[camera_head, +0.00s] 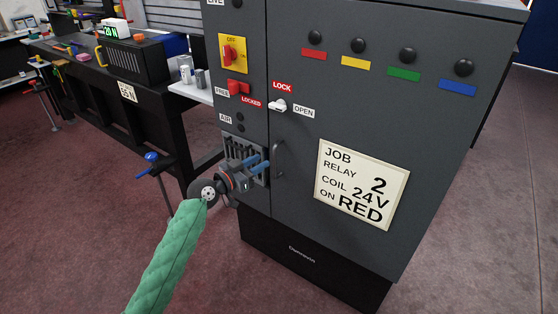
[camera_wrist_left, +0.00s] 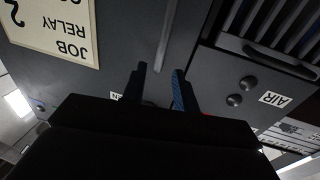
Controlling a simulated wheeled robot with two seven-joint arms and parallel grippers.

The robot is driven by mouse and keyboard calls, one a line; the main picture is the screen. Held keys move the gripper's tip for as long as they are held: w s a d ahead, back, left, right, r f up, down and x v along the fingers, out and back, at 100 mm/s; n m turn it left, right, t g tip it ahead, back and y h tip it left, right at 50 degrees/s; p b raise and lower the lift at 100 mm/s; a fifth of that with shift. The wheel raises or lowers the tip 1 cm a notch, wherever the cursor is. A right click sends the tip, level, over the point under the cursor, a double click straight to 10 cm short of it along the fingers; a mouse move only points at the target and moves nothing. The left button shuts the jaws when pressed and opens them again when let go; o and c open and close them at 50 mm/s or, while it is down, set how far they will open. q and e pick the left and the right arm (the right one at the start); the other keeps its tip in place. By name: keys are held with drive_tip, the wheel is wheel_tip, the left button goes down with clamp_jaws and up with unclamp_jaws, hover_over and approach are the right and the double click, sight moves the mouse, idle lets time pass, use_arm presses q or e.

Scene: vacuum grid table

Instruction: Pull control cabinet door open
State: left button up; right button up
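The dark grey control cabinet door (camera_head: 385,130) looks shut in the head view. Its vertical bar handle (camera_head: 279,160) is near the door's left edge. In the wrist view the handle (camera_wrist_left: 167,38) runs ahead of the gap between the fingers. A white latch lever (camera_head: 278,105) sits above the handle, by the LOCK and OPEN labels. My left gripper (camera_head: 262,166) is just left of the handle, with blue fingers pointing at it. In the wrist view my left gripper (camera_wrist_left: 158,88) is open, with nothing visibly between the fingers. Contact with the handle cannot be told. My right gripper is out of view.
The narrow left panel carries a yellow rotary switch (camera_head: 233,53), a red FREE/LOCKED switch (camera_head: 238,88) and a slotted vent (camera_head: 240,148). A white job card (camera_head: 361,184) is on the door. A black workbench (camera_head: 110,92) stands at left. The floor before the cabinet looks clear.

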sight(274, 154)
use_arm(q)
drive_tip(key=shift+p+x, duration=0.35)
drive_tip(key=shift+x, duration=3.35)
drive_tip(key=shift+f, duration=0.1)
clamp_jaws()
